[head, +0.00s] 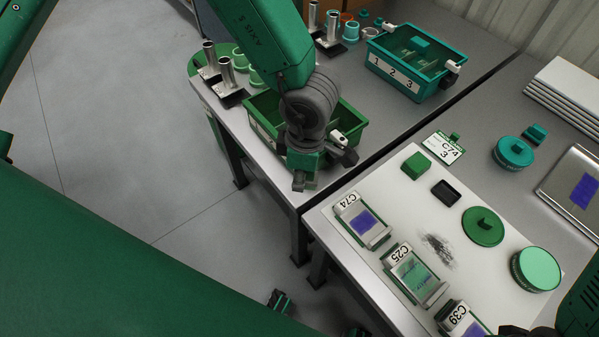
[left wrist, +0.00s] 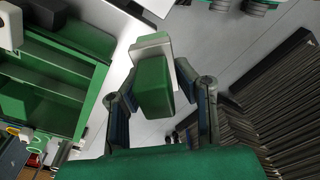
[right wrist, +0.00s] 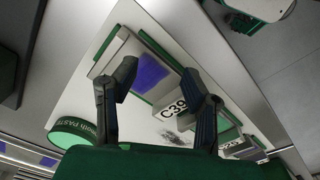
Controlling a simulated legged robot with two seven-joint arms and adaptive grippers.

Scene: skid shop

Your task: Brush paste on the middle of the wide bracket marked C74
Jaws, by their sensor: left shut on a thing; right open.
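The bracket marked C74 (head: 362,221) lies at the left edge of the white board in the head view, with a purple patch in its middle. My left gripper (head: 303,174) is over the near side of the green bin, left of the bracket and apart from it. In the left wrist view it is shut on a green block-like thing (left wrist: 153,85) with a pale grey part behind; I cannot tell exactly what it is. My right gripper (right wrist: 157,82) is open and empty, above the bracket marked C39 (right wrist: 147,70). A tin labelled paste (right wrist: 82,132) shows there too.
The bracket marked C25 (head: 414,275) lies between C74 and C39. On the board (head: 395,178) are a green block (head: 416,165), a black tray (head: 445,193) and a round green lid (head: 483,227). A card reading C74 3 (head: 444,148) lies behind. The green bin (head: 350,118) stands left.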

